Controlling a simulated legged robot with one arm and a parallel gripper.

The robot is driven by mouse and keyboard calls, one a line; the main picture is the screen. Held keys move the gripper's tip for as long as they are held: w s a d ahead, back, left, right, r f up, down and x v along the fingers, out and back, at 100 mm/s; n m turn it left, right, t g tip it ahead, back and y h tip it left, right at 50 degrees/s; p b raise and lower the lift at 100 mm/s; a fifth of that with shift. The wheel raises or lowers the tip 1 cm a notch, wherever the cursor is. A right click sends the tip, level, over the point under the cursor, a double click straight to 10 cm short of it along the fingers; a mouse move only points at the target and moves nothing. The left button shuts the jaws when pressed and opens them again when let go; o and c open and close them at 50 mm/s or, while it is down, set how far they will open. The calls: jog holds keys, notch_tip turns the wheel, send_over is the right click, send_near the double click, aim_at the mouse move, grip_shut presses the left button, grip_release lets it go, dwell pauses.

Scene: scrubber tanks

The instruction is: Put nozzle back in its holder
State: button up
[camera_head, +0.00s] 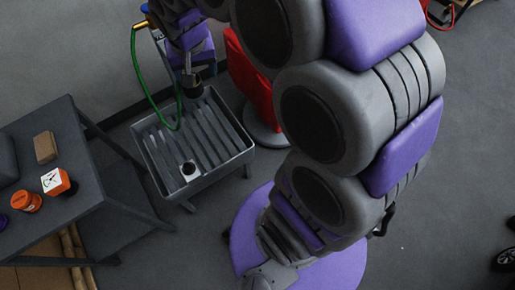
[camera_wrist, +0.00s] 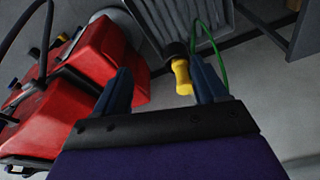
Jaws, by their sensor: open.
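My gripper (camera_head: 192,84) is over the back part of a grey ribbed basin in the head view. In the wrist view its two blue fingers stand wide apart, and the gripper (camera_wrist: 163,80) is open. The nozzle (camera_wrist: 182,80), yellow with a dark end, shows between the fingers, closer to the right one. I cannot tell whether it touches that finger. A green hose (camera_head: 143,80) hangs in a loop into the basin; it also shows in the wrist view (camera_wrist: 221,55). A pale square with a dark round centre (camera_head: 189,170) is in the basin's front part; I cannot tell if this is the holder.
The grey basin (camera_head: 243,157) stands on legs. A dark table (camera_head: 90,190) at left bears a brown block (camera_head: 45,147), an orange-and-white box (camera_head: 56,182) and an orange jar (camera_head: 26,201). Red equipment (camera_head: 252,90) stands right of the basin. Floor at right is mostly clear.

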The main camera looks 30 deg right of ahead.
jog(key=s+f+n+g, duration=0.1)
jog(key=s+n+g, duration=0.2)
jog(key=s, duration=2.4)
jog(key=shift+s+d+f+g, duration=0.25)
jog(key=shift+d+f+g, duration=0.1)
jog(key=shift+g, duration=0.25)
